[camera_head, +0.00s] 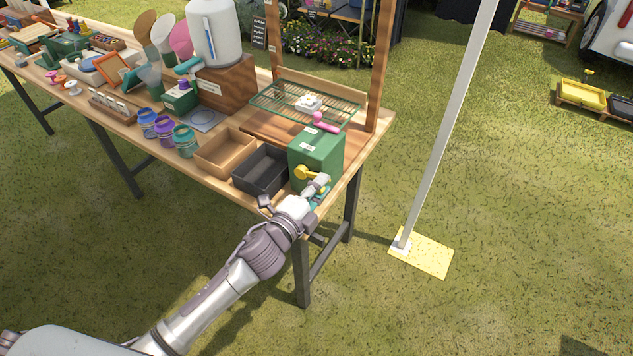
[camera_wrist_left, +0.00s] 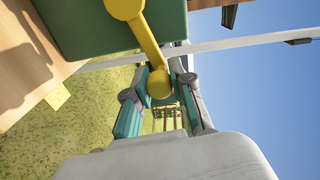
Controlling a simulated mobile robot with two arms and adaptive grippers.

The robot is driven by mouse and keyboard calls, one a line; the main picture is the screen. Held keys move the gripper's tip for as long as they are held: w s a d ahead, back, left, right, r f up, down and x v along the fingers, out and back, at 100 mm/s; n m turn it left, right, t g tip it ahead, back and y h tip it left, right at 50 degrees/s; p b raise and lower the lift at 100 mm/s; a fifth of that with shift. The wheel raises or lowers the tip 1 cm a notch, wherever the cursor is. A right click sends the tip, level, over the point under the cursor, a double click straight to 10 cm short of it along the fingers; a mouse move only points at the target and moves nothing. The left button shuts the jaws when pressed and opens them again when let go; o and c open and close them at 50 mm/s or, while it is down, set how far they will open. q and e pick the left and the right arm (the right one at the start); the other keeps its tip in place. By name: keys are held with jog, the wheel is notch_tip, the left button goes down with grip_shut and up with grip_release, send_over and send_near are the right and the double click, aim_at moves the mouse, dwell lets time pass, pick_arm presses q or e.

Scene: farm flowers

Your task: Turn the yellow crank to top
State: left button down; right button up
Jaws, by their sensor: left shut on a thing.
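The yellow crank (camera_head: 306,173) is on the front face of a green box (camera_head: 318,150) at the right end of the table. In the left wrist view the crank arm (camera_wrist_left: 148,40) runs from its round hub on the box down to a round knob. The knob (camera_wrist_left: 159,83) is between the fingers of my left gripper (camera_wrist_left: 160,100), which is shut on it. In the head view my left gripper (camera_head: 318,190) is at the crank, partly hidden by its own wrist. My right gripper is in neither view.
A black tray (camera_head: 247,180) and a wooden tray (camera_head: 209,161) stand left of the green box. A wooden post and a white pole rise to the right.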

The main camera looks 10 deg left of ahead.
pick_arm(q)
jog(key=shift+s+d+f+m+b, duration=0.15)
jog(key=shift+f+m+b, duration=0.5)
jog(key=shift+f+m, duration=0.95)
jog(key=shift+r+m, duration=0.25)
jog(key=shift+m, duration=0.05)
jog(key=c, duration=1)
grip_release()
jog(key=v, duration=1.2)
jog(key=shift+d, duration=0.1)
